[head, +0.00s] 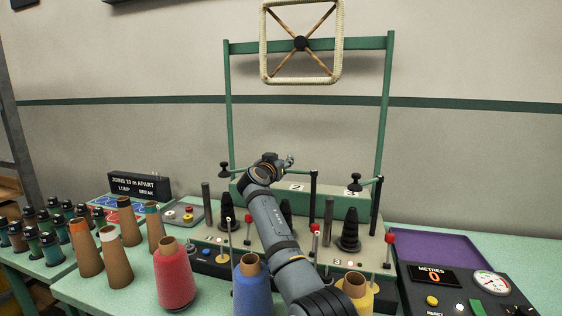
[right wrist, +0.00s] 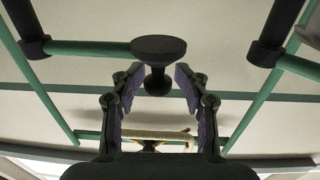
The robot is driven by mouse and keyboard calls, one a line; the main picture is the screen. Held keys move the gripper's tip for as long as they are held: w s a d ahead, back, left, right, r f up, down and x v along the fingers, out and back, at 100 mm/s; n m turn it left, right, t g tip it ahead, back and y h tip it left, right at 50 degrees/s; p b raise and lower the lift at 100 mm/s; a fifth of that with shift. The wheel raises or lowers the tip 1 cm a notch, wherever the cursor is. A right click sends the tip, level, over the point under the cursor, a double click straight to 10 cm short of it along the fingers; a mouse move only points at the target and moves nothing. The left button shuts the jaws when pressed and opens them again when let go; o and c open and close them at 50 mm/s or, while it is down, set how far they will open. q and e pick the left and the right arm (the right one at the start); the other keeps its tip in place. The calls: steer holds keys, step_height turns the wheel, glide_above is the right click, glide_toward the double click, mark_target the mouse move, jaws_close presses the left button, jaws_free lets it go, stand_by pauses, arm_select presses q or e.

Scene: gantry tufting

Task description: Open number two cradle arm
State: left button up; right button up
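The number two cradle arm is a thin green bar (head: 298,173) on a black post (head: 313,190), above the "2" label (head: 296,187). In the right wrist view its green bar (right wrist: 88,48) runs from a black post to a black knob (right wrist: 160,48). My right gripper (head: 284,160) is at the free end of this arm and hides the knob in the head view. In the right wrist view my right gripper (right wrist: 160,76) is open, with its purple-padded fingers either side of the knob's lower part. Gaps show on both sides. My left gripper is out of view.
The number three arm's knob (head: 354,180) is to the right, and another cradle arm's knob (head: 224,170) to the left. Red (head: 173,275), blue (head: 252,286) and yellow (head: 357,291) yarn cones stand in front. A green gantry frame (head: 228,110) rises behind.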

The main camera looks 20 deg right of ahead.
step_height(320, 180, up, 10)
steer(key=shift+f, duration=0.1)
stand_by(0.5)
steer(key=shift+c, duration=0.3)
